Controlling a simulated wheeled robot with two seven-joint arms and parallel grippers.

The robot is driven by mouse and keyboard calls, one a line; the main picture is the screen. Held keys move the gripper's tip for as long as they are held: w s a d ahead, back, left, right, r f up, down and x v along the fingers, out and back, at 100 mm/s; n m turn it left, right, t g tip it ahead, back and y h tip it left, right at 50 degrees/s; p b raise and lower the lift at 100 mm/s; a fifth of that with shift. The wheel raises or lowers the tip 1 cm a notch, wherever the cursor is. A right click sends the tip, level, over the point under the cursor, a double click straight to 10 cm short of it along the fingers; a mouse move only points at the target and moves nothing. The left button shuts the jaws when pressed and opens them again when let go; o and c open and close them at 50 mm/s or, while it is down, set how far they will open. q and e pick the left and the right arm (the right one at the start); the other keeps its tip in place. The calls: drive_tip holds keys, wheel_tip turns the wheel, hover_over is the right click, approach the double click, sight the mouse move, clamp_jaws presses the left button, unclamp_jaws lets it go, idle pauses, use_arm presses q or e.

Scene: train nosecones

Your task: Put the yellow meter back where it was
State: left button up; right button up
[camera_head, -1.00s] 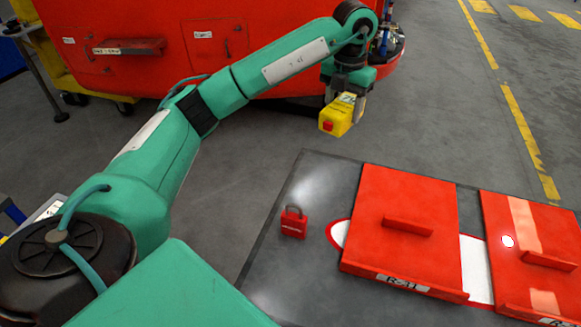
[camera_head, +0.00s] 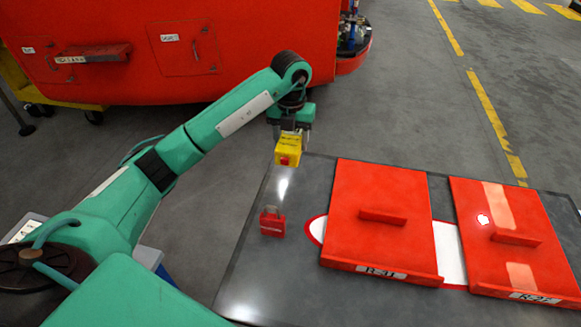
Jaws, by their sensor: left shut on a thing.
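The yellow meter (camera_head: 288,149) is a small yellow box with a red patch on its front. My left gripper (camera_head: 290,134) points down and is shut on it. The meter shows over the far left edge of the dark table (camera_head: 245,282); its exact height above the table cannot be told. My right gripper is not in view.
A red padlock (camera_head: 272,222) stands on the table, nearer than the meter. Two red panels with handles, a left one (camera_head: 385,240) and a right one (camera_head: 520,265), lie to the right. A large red train body (camera_head: 250,40) stands behind.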

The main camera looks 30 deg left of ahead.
use_arm(q)
wheel_tip(320, 180, down, 5)
drive_tip(key=shift+f+p, duration=0.1)
drive_tip(key=shift+p, duration=0.5)
drive_tip(key=shift+f, duration=0.45)
wheel_tip(320, 180, down, 4)
drive_tip(key=shift+f+p, duration=0.1)
drive_tip(key=shift+p, duration=0.55)
drive_tip(key=shift+f, duration=0.15)
drive_tip(key=o, duration=1.4)
drive_tip(key=shift+c, duration=0.2)
